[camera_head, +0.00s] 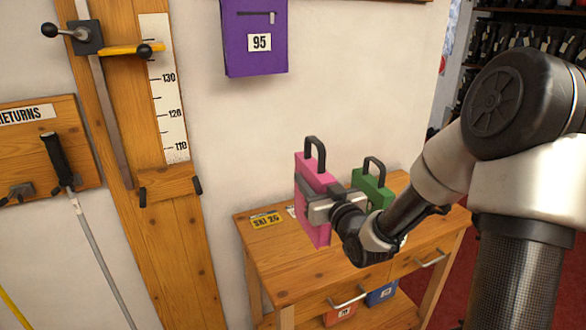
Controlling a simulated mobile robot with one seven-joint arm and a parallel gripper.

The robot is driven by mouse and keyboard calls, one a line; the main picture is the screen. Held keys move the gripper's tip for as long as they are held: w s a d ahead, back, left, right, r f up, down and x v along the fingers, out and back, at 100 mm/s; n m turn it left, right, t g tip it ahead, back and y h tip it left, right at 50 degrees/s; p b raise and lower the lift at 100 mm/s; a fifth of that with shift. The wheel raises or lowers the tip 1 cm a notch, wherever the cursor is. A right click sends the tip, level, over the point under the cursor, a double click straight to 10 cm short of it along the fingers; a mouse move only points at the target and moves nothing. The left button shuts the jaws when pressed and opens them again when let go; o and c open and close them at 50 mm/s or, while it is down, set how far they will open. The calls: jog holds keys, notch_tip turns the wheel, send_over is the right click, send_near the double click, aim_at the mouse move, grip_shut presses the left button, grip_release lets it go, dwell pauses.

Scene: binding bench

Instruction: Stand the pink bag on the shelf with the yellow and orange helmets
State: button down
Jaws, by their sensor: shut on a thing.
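The pink bag (306,176) is a slim upright box with a dark handle on top, at the left end of the wooden table. My gripper (318,208) is shut on its body from the right side and hides part of it. I cannot tell whether the bag's bottom touches the table top. A green bag (371,186) with a dark handle stands behind and to the right, partly hidden by my arm. No yellow or orange helmets show.
The wooden table (270,255) has a yellow label (266,221) and drawers. An orange item (340,314) and a blue item (381,295) sit below it. A measuring post (165,210) stands left.

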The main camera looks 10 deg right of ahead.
aim_at(309, 146)
jog(key=r+h+p, duration=0.1)
jog(key=r+p, duration=0.1)
jog(key=r+m+h+p, duration=0.1)
jog(key=r+p, duration=0.2)
jog(key=s+r+h+p, duration=0.1)
jog(key=r+p, duration=0.1)
jog(key=shift+a+r+m+t, duration=0.2)
jog(key=shift+m+t, duration=0.2)
jog(key=shift+s+d+r+m+h+p, duration=0.25)
jog(key=shift+r+h+p, duration=0.25)
jog(key=shift+p, duration=0.6)
jog(key=f, duration=0.2)
jog(key=s+f, duration=0.1)
jog(key=f, duration=0.2)
jog(key=s+f, duration=0.1)
jog(key=f, duration=0.1)
jog(key=shift+s+d+f, duration=0.1)
jog(key=shift+s+f, duration=0.05)
jog(key=shift+s, duration=0.05)
jog(key=s+f, duration=0.4)
jog(key=f, duration=0.2)
jog(key=shift+s+f, duration=0.15)
jog(key=shift+s, duration=0.05)
